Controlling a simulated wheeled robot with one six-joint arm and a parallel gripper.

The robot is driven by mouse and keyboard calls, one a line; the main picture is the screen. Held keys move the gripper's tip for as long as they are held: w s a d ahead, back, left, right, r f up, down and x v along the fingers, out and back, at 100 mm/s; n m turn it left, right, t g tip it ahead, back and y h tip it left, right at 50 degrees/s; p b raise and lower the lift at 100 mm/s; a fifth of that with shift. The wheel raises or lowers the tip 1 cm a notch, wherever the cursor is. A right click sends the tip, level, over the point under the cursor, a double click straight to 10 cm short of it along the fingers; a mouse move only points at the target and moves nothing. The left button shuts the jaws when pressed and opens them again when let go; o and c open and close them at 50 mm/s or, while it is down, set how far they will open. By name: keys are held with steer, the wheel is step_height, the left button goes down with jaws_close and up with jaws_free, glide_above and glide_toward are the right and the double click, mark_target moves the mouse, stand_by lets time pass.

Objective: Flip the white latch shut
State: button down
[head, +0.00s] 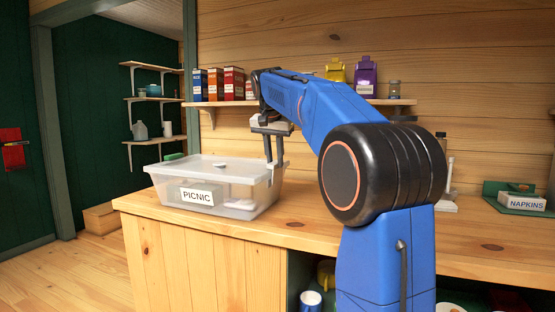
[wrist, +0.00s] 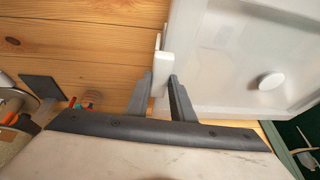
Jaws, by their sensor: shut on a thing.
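A clear plastic box labelled PICNIC (head: 245,207) stands on the wooden counter, its pale translucent lid (head: 200,166) on top. In the wrist view the lid (wrist: 225,60) fills the upper right, with a round white knob (wrist: 271,81) on it. The white latch (wrist: 163,64) sticks out along the lid's left edge in that view. My gripper (wrist: 160,80) has its two grey fingers on either side of the latch, shut on it. In the head view my gripper (head: 274,160) is at the box's right end; the latch is hard to make out there.
A wall shelf (head: 395,102) with boxes, yellow and purple packs and a jar is behind my arm. A napkins box (head: 522,203) stands on the right of the counter (head: 305,225). A green item (head: 174,157) is at the PICNIC box's back left. The counter front is clear.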

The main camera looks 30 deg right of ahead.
steer(key=shift+w+a+g+h, duration=0.2)
steer(key=shift+w+g+h, duration=0.1)
steer(key=shift+g, duration=0.1)
steer(key=c, duration=1.5)
jaws_free()
steer(key=v, duration=1.7)
steer(key=shift+a+r, duration=0.15)
